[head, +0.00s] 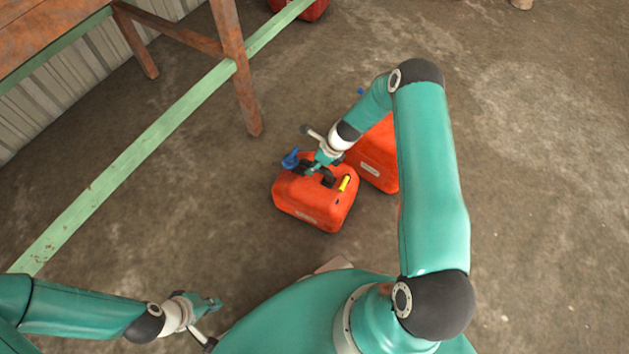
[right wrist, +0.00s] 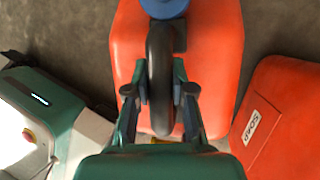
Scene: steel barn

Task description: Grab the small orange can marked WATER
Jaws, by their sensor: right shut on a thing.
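A small orange can (head: 308,207) with a blue cap and a yellow piece on top is in the middle of the head view; its label is too small to read there. My right gripper (head: 325,170) is over its top, shut on its black handle. In the right wrist view the fingers (right wrist: 160,90) close on both sides of the dark handle of the orange can (right wrist: 212,60). I cannot tell whether the can touches the floor. My left gripper (head: 208,318) is low at the left, away from the can; its opening is unclear.
A second orange can (head: 375,160), marked SOAP in the right wrist view (right wrist: 285,110), stands close behind and to the right, partly hidden by my arm. A rusty frame (head: 240,85) with a green rail stands to the left. Floor at the right is open.

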